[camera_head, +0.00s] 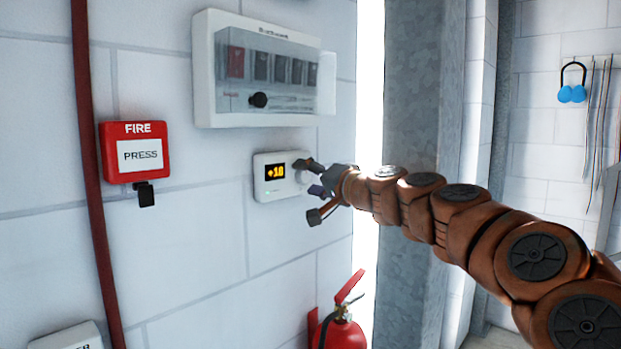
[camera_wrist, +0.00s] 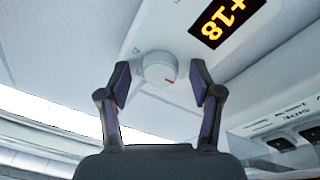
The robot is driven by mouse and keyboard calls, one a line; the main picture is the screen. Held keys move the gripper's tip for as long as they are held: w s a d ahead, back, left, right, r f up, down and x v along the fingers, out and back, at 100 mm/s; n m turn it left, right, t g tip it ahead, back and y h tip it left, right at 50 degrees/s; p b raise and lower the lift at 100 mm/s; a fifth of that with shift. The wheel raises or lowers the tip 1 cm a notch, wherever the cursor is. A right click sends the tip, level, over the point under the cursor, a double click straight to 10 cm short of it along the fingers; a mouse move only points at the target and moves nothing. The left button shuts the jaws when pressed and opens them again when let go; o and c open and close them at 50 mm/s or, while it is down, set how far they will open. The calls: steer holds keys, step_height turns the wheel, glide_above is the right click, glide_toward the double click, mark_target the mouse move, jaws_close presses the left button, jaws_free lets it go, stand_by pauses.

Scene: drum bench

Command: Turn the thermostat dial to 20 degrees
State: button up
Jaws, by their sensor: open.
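The thermostat (camera_head: 268,190) is a white box on the wall with a lit orange display (camera_head: 275,172) reading +18. The wrist view shows the same display (camera_wrist: 227,18) upside down. In the head view the dial is partly hidden by my gripper (camera_head: 312,188). My gripper (camera_wrist: 160,85) is open, with one finger on each side of the dial. A gap shows between the dial and each finger in the wrist view; I cannot tell the exact depth.
A white breaker box (camera_head: 215,70) with a clear cover is just above the thermostat. A red fire call point (camera_head: 135,170) and a dark red pipe (camera_head: 88,150) are to the left. A red fire extinguisher (camera_head: 342,330) stands below. A grey steel column (camera_head: 410,100) is to the right.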

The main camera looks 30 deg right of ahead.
steer(key=shift+c, duration=0.2)
steer(key=c, duration=1)
steer(key=shift+d, duration=0.15)
steer(key=shift+c, duration=0.5)
steer(key=m+p, duration=0.1)
steer(key=p, duration=0.1)
steer(key=m+p, duration=0.2)
steer(key=shift+a+r+g, duration=0.2)
steer(key=shift+r+g, duration=0.1)
steer(key=shift+r, duration=0.05)
steer(key=m+p, duration=0.6)
steer(key=p, duration=0.1)
steer(key=shift+d+r+g+y+p, duration=0.1)
steer(key=shift+r+g+y+p, duration=0.1)
steer(key=shift+g+y+p, duration=0.15)
steer(key=m+y+p, duration=0.1)
steer(key=m+p, duration=0.3)
steer(key=p, duration=0.1)
steer(key=shift+d+g, duration=0.1)
steer(key=shift+g, duration=0.25)
steer(key=shift+d+f+m+y+p, duration=0.1)
steer(key=shift+m+y+p, duration=0.1)
steer(key=shift+m+p, duration=0.65)
steer(key=shift+f+m+y+p, duration=0.15)
steer(key=shift+m+p, duration=0.15)
steer(key=shift+m, duration=0.95)
